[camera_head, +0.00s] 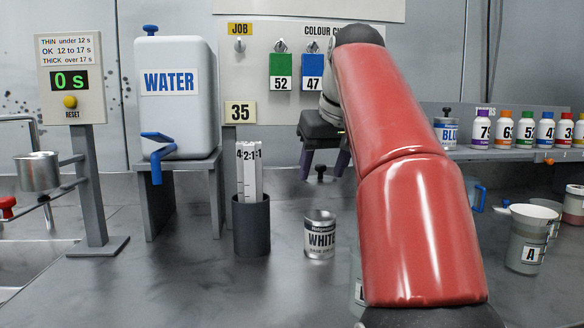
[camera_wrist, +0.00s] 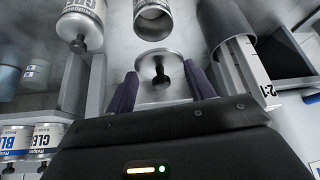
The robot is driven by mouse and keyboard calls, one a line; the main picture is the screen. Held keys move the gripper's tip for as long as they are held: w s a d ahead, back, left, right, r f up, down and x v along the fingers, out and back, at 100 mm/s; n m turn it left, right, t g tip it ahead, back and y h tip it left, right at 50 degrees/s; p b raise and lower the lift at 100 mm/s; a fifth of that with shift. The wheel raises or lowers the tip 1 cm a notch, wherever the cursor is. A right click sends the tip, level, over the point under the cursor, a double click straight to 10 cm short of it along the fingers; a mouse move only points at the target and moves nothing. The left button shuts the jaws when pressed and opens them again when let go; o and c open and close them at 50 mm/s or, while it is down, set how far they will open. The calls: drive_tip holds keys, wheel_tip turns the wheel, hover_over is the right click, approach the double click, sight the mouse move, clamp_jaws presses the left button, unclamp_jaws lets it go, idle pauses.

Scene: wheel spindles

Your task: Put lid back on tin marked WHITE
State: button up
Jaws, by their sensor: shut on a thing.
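The tin marked WHITE (camera_head: 319,236) stands upright on the counter, left of my red arm. In the wrist view an open tin (camera_wrist: 154,24) shows its mouth just past the lid; its label is not readable there. My gripper (camera_head: 324,166) is above and behind the WHITE tin in the head view. In the wrist view my gripper (camera_wrist: 160,78) is shut on a round metal lid (camera_wrist: 149,69), with the purple fingers at either side of it. The lid's black knob shows between the fingers. The lid is apart from the open tin.
A dark holder (camera_head: 251,228) with a white strip stands left of the WHITE tin. A water container (camera_head: 172,105) is farther left. Cup A (camera_head: 526,240) is at the right. A lidded tin (camera_wrist: 82,25) is beside the open tin. Counter in front is clear.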

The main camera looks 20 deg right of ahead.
drive_tip(key=shift+s+f, duration=0.1)
drive_tip(key=shift+f, duration=0.5)
wheel_tip(320, 180, down, 5)
drive_tip(key=b, duration=0.3)
drive_tip(key=shift+b, duration=0.4)
drive_tip(key=shift+r+p, duration=0.1)
drive_tip(key=shift+p, duration=0.3)
idle(0.5)
drive_tip(key=shift+f, duration=0.2)
idle(0.6)
idle(0.9)
drive_tip(key=o, duration=1)
drive_tip(key=shift+o, duration=0.4)
